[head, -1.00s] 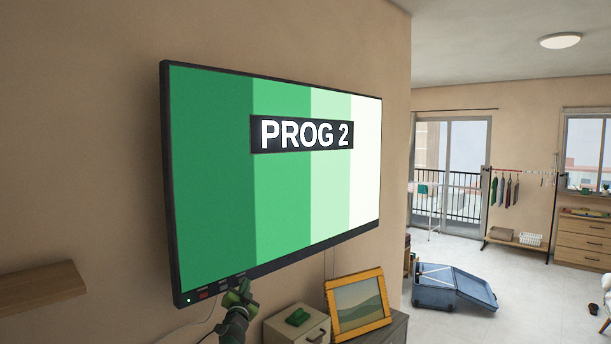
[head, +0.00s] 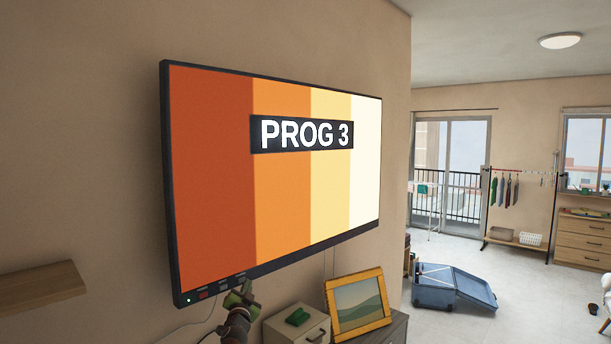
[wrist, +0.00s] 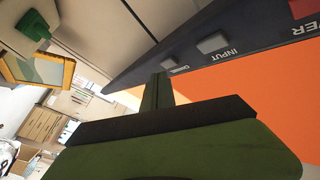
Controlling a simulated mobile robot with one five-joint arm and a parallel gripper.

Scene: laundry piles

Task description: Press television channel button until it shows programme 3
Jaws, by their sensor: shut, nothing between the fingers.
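The television (head: 300,190) hangs on the wall and shows "PROG 3" over orange and yellow bars. Its lower bezel carries a red power button (wrist: 303,8), a grey input button (wrist: 212,43) and a channel label beside it in the wrist view. My gripper (head: 243,288) is shut and empty, just below the bezel's lower left part. In the wrist view the fingertips (wrist: 157,85) are close to the channel label.
Below the television stand a small drawer box (head: 290,326) with a green item on it and a yellow picture frame (head: 358,304). A wooden shelf (head: 40,284) is on the wall at left. A blue suitcase (head: 452,287) lies open on the floor at right.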

